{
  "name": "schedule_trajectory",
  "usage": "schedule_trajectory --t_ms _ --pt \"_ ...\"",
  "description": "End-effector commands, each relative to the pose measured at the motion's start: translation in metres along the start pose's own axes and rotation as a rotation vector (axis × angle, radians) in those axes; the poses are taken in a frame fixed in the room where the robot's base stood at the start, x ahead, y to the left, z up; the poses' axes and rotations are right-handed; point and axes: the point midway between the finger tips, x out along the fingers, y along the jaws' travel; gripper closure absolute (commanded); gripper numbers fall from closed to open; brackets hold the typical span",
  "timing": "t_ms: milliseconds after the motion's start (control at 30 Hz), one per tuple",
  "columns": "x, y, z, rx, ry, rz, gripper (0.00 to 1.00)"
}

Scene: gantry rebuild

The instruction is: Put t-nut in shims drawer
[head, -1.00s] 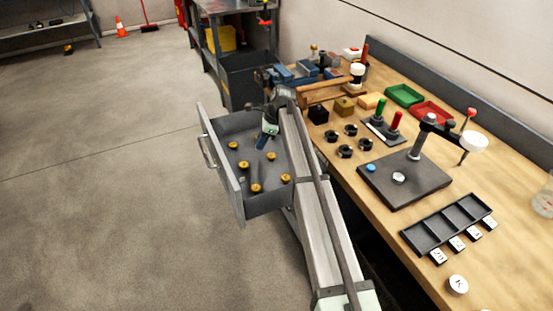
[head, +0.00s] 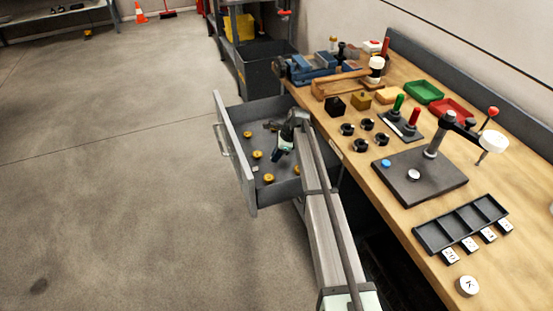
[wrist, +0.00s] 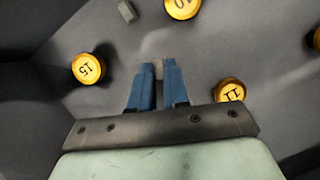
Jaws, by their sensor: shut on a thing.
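The open drawer (head: 236,160) sticks out from the left side of the bench. My gripper (head: 277,156) is inside it, pointing down, low over its floor. In the wrist view the blue fingers (wrist: 158,76) are close together, shut on a small greyish thing, the t-nut (wrist: 159,69), mostly hidden between them. I cannot tell whether it touches the drawer floor. No label naming the drawer is readable.
Several brass numbered discs lie in the drawer, one marked 15 (wrist: 88,68) to the left and one marked 11 (wrist: 229,90) to the right of the fingers. A small grey block (wrist: 127,11) lies farther off. The bench (head: 385,195) holds a vise, trays and a stand.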

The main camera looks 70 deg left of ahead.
Motion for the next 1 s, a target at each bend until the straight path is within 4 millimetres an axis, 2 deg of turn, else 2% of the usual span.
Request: schedule_trajectory --t_ms 167,600,633,867,1000 --pt "0.019 0.0 -0.008 0.001 0.0 0.001 1.0" --pt "0.024 0.0 -0.01 0.001 0.0 0.001 1.0" --pt "0.024 0.0 -0.01 0.0 0.0 0.0 0.81" --pt "0.023 0.0 -0.01 0.0 0.0 0.0 0.59" --pt "0.023 0.0 -0.01 0.0 0.0 0.001 0.59"
